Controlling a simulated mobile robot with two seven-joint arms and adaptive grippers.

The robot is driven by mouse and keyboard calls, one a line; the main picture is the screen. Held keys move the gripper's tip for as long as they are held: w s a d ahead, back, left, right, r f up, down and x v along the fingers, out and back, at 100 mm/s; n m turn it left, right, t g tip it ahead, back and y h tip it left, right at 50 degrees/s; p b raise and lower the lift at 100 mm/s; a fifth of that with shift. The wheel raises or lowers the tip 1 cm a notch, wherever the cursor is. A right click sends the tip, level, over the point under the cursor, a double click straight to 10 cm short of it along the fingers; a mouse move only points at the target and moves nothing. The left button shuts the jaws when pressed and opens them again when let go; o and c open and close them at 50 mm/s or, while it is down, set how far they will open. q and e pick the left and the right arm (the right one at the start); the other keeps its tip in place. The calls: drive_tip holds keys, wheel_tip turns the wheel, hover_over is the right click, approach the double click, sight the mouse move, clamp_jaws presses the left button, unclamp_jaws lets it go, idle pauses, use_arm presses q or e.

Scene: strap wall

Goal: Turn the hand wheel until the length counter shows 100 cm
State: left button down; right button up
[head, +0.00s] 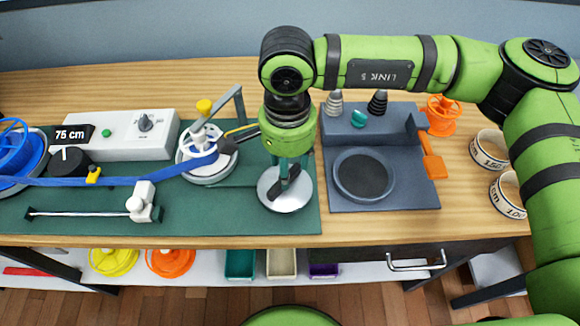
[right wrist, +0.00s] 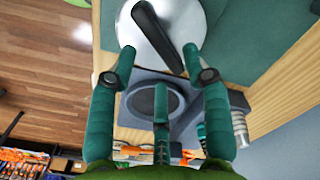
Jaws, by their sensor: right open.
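The length counter (head: 73,134) on the left reads 75 cm. The hand wheel (head: 290,205), a silver disc with a black bar grip across it, lies at the right end of the green mat. It also shows at the top of the right wrist view (right wrist: 132,34), with its black bar (right wrist: 158,36) slanting between my fingers. My right gripper (head: 288,172) points down over the wheel and partly hides it. In the right wrist view its teal fingers (right wrist: 158,54) are apart, one on each side of the bar; contact cannot be told. My left gripper is not in view.
A blue strap (head: 110,181) runs from a blue reel to a spool with a yellow knob (head: 205,106). A white box (head: 130,150) with a dial stands behind. A grey tray unit (head: 400,195) stands right of the wheel, with rolls (head: 491,150) farther right.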

drive_tip(key=shift+d+f+p, duration=0.1)
drive_tip(key=shift+f+p, duration=0.2)
drive_tip(key=shift+f, duration=1.3)
drive_tip(key=c, duration=0.9)
clamp_jaws()
drive_tip(key=shift+f+b, duration=0.15)
drive_tip(key=shift+b, duration=0.35)
drive_tip(key=m+b, duration=0.4)
drive_tip(key=b, duration=0.3)
drive_tip(key=shift+s+f, duration=0.1)
drive_tip(key=shift+m+b, duration=0.6)
drive_tip(key=shift+m, duration=0.1)
drive_tip(key=shift+r, duration=0.25)
